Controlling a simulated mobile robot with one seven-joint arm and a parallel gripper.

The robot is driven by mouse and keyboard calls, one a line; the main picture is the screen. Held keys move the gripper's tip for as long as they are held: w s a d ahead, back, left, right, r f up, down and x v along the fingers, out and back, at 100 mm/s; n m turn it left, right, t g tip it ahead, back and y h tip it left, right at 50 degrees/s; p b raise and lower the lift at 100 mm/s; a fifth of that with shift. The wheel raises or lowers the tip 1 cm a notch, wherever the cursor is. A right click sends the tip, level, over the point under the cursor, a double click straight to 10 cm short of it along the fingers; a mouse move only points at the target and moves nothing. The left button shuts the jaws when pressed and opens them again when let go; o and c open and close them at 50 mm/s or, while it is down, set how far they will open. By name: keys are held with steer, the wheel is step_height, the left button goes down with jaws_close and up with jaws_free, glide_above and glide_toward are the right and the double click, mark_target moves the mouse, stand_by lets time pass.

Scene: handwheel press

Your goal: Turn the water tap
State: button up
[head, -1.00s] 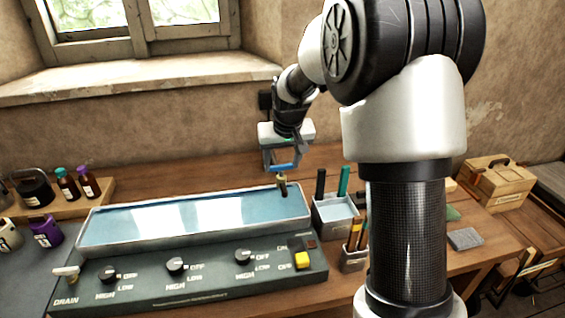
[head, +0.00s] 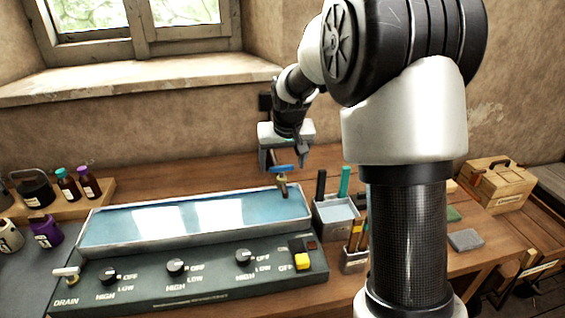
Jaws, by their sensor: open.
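The water tap (head: 283,186) has a brass body and a blue lever handle (head: 281,169). It stands at the right end of the long water-filled tray (head: 190,238), near the back corner. My gripper (head: 285,160) hangs over the tap with its fingers pointing down. It is open, with one finger left of the blue handle and the other right of it. The fingertips are about level with the handle; I cannot tell whether either touches it. The far side of the tap is hidden.
A tool holder (head: 335,214) stands close right of the tap. Bottles (head: 67,184) are at left.

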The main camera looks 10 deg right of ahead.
steer(key=p+v, duration=0.1)
steer(key=v, duration=1.6)
steer(key=shift+s, duration=0.1)
steer(key=s+r+p, duration=0.1)
steer(key=s+p, duration=0.2)
steer(key=s, duration=1)
steer(key=s+r+t+p, duration=0.1)
steer(key=s+p, duration=0.3)
steer(key=s, duration=0.9)
steer(key=shift+v, duration=0.85)
